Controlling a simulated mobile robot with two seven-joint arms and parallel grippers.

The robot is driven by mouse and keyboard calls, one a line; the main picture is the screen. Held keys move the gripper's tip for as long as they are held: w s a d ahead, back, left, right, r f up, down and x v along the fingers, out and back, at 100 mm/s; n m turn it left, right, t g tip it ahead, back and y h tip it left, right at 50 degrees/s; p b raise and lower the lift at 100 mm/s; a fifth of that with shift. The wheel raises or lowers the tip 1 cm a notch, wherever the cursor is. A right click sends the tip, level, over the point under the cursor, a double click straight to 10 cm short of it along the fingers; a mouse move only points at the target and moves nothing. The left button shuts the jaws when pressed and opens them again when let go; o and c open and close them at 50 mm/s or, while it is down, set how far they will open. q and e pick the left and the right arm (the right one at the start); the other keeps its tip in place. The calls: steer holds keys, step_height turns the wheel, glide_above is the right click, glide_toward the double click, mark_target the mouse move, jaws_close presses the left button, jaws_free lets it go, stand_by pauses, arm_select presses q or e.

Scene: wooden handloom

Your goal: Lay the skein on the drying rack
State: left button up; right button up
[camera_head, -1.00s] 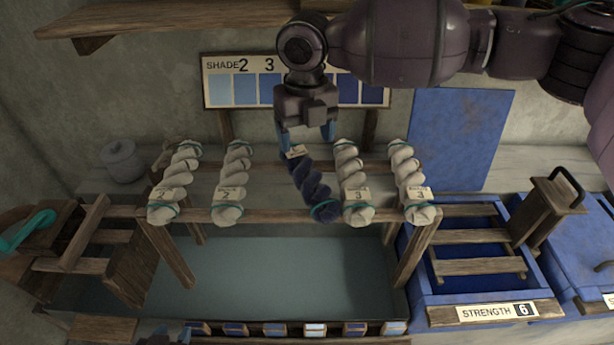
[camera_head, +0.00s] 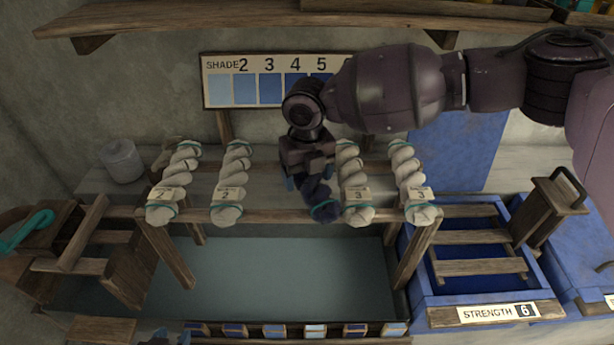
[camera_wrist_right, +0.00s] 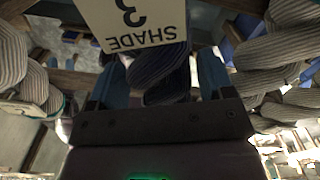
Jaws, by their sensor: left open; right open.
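The dark blue skein (camera_head: 323,208) lies across the rails of the wooden drying rack (camera_head: 285,216), between pale skeins. Its front end shows in the head view; my right gripper hides the rest. My right gripper (camera_head: 306,184) is over the skein with its jaws open. In the right wrist view the dark twisted yarn (camera_wrist_right: 160,72) lies between the two blue fingers (camera_wrist_right: 158,85), and a white tag (camera_wrist_right: 135,22) reading SHADE 3 hangs in front. My left gripper (camera_head: 170,338) is barely in view at the bottom edge, open and empty.
Pale tagged skeins (camera_head: 230,185) (camera_head: 354,185) flank the dark one closely on the rack. A vat of liquid (camera_head: 270,275) is below. A blue vat labelled STRENGTH 6 (camera_head: 440,298) stands right. A shade chart (camera_head: 225,65) hangs behind, under a shelf (camera_head: 250,14).

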steer(key=shift+f, duration=0.2)
steer(key=c, duration=0.8)
steer(key=shift+c, duration=0.2)
steer(key=shift+r, duration=0.15)
